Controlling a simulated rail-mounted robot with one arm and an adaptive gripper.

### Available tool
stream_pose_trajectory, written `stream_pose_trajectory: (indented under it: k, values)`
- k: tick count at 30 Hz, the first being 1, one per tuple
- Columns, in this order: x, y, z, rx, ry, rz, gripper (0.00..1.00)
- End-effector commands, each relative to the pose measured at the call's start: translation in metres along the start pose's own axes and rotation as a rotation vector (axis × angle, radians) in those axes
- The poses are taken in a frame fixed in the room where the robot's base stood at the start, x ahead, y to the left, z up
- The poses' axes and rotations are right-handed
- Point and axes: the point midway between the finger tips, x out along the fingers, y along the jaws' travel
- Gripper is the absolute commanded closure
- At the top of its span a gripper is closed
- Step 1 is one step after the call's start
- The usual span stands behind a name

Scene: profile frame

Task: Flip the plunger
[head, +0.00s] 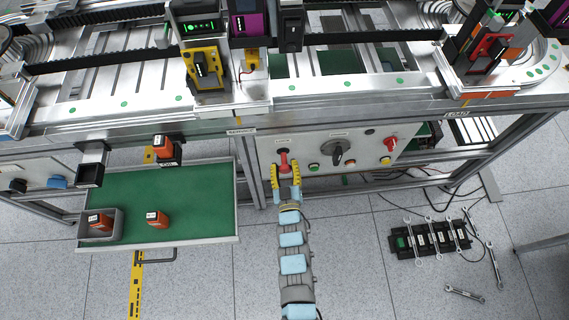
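The plunger (284,158) is a small red part on the light control panel under the rail, at the panel's left end. My gripper (285,172), with yellow fingers, is directly in front of it. The fingers are spread, one on each side of the red part. Whether they touch it is too small to tell. The arm comes up from the bottom of the view and hides the floor below the panel.
The panel also carries a black rotary knob (337,152), a red button (391,143) and small buttons. A green tray (190,188) with orange-black blocks is at left. A black rack with wrenches (428,240) lies on the floor at right.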

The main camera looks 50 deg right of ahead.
Motion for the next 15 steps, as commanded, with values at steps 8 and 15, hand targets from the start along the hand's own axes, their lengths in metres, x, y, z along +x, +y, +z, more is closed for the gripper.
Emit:
stream_pose_trajectory:
  k: [8, 15]
  values:
    - [-0.0001, 0.0, 0.0003, 0.0, -0.001, 0.0, 0.3]
    - [-0.0057, -0.0002, 0.0005, 0.0, -0.001, 0.0, 0.3]
